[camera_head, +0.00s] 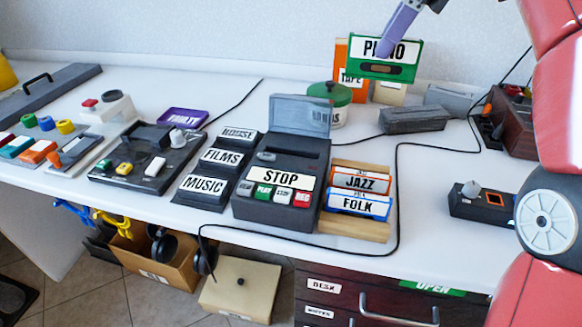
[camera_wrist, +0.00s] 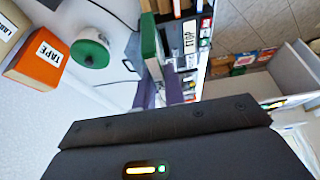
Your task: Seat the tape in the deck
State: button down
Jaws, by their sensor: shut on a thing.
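My gripper (camera_head: 387,50) is shut on a green tape labelled PIANO (camera_head: 396,72) and holds it up above the back of the counter. In the wrist view the green tape (camera_wrist: 149,42) shows narrow edge-on, beyond my purple fingers. The tape deck (camera_head: 278,212) is a dark box with a STOP label and a row of coloured buttons. Its grey lid (camera_head: 299,115) stands raised at the back, and a dark slot (camera_head: 290,142) shows below the lid. The tape is apart from the deck, higher and to its right.
A wooden rack (camera_head: 354,228) with JAZZ and FOLK tapes stands right of the deck. FILMS and MUSIC blocks (camera_head: 205,190) stand left. Behind are a green-lidded jar (camera_head: 329,92) and an orange TAPE box (camera_head: 342,58). A black cable (camera_head: 398,190) crosses the counter.

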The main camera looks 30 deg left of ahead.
aim_at(292, 151)
jog(key=k+l, duration=0.2)
jog(key=k, duration=0.3)
jog(key=k+l, duration=0.15)
jog(key=k, duration=0.3)
